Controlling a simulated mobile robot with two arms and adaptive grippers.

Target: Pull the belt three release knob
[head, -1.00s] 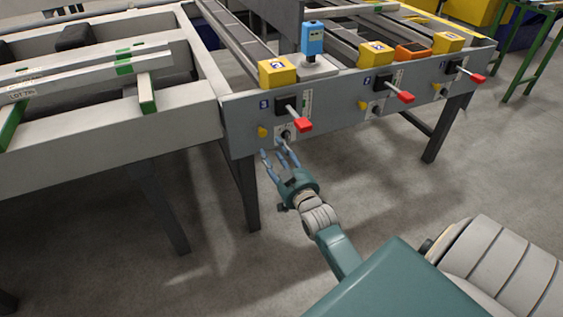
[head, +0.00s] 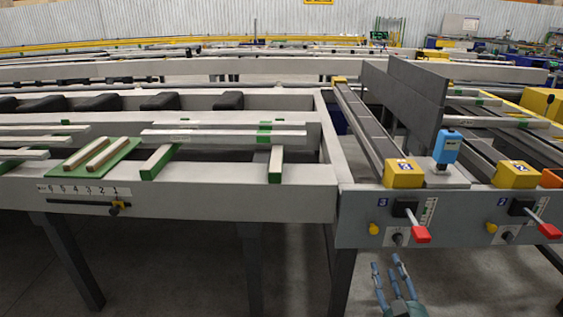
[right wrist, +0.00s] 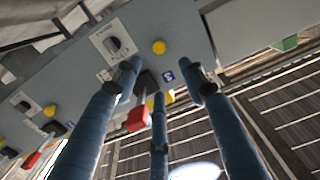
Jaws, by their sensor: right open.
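The yellow release knob (head: 374,229) is at the left of the grey front panel, below a blue label (head: 383,202) that appears to read 3. It also shows in the right wrist view (right wrist: 159,47). A red-tipped lever (head: 421,234) and a dark rotary switch (head: 397,239) are beside it. My right gripper (head: 387,266) is below the panel, fingers pointing up. In the right wrist view the gripper (right wrist: 168,73) is open and empty, its fingers spread, with the knob beyond the fingertips and apart from them. My left gripper is out of view.
A second control set with its own yellow knob (head: 491,227) and red lever (head: 549,231) is further right on the panel. Yellow boxes (head: 403,174) and a blue device (head: 446,148) stand above. A table leg (head: 342,280) is left of my right gripper.

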